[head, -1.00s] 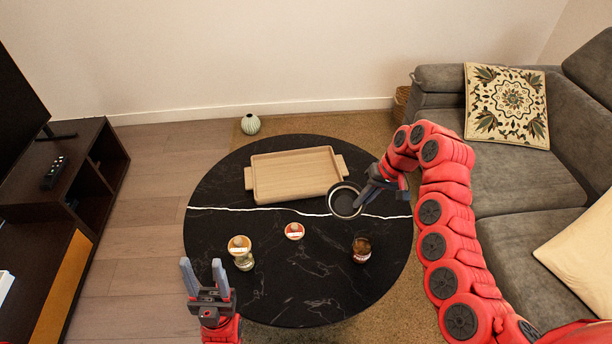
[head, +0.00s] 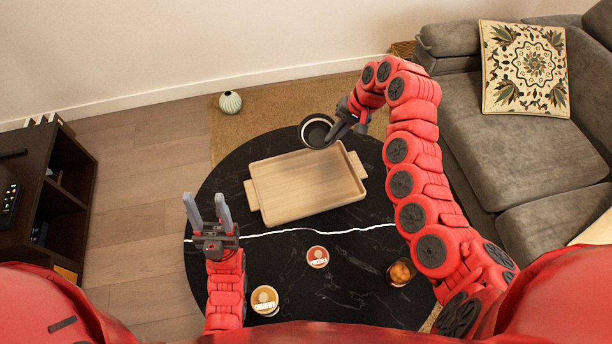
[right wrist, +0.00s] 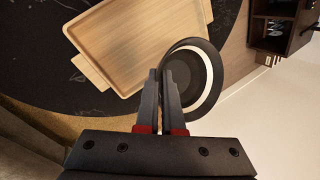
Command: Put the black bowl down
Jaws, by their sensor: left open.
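Whether the bowl touches anything below cannot be told. My left gripper (head: 208,212) is open and empty over the left edge of the black round table (head: 225,180).
A vase (head: 230,102) stands on the floor behind. A grey sofa (head: 500,120) is at the right, a dark cabinet (head: 60,190) at the left.

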